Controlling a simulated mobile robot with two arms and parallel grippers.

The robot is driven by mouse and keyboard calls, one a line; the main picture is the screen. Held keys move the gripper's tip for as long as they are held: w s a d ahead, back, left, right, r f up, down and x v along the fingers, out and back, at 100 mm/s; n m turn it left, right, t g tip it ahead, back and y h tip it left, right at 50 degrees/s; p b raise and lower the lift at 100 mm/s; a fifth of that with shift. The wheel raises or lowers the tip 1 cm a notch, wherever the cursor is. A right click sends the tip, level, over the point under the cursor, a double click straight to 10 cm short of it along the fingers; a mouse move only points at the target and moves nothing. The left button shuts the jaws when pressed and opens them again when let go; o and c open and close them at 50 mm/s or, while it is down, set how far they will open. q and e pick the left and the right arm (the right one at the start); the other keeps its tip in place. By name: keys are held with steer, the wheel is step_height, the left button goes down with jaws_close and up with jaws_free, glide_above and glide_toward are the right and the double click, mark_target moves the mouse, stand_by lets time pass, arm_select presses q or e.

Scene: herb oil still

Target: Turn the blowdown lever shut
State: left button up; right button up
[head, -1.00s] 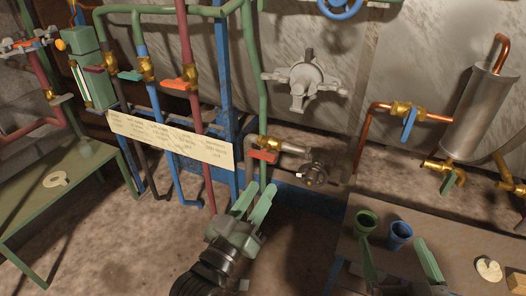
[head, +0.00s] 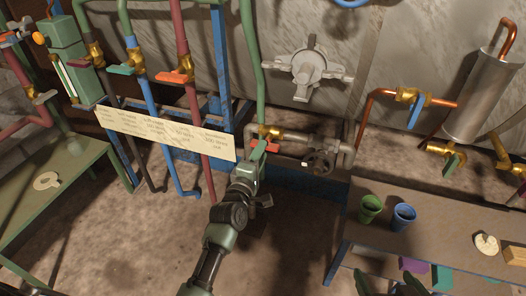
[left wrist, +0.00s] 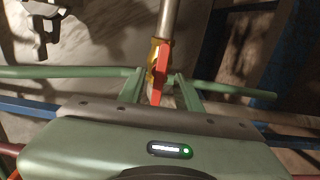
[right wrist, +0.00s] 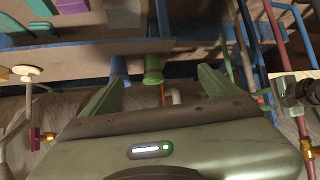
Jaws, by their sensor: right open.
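A red-orange lever (head: 262,147) sits on a brass valve (head: 270,131) on the low grey pipe, in the middle of the head view. In the left wrist view the lever (left wrist: 161,66) points down the picture from its brass body. My left gripper (head: 257,160) is at this lever. Its fingers stand on either side of the lever's end (left wrist: 160,88), with gaps visible, so it looks open around it. Whether a finger touches the lever I cannot tell. My right gripper (right wrist: 160,88) is open and empty, low at the bottom of the head view.
A paper label strip (head: 165,136) hangs left of the lever. Other red (head: 176,77) and teal (head: 122,70) levers are on pipes behind it. A dark round handwheel (head: 320,162) is close on the right. A bench (head: 440,235) carries green (head: 369,207) and blue (head: 403,216) cups.

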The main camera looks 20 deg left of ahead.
arm_select(q)
steer(key=shift+w, duration=1.05)
arm_select(e)
steer(key=shift+w+a+r+t+y, duration=0.15)
steer(key=shift+w+a+r+t, duration=0.1)
steer(key=shift+w+r+t, duration=0.25)
steer(key=shift+w+a+r+t+y, duration=0.2)
steer(key=shift+w+r+t, duration=0.1)
steer(key=shift+w+r, duration=0.25)
arm_select(q)
steer(key=shift+c, duration=0.3)
arm_select(e)
steer(key=shift+s+r, duration=0.1)
arm_select(q)
jaws_close()
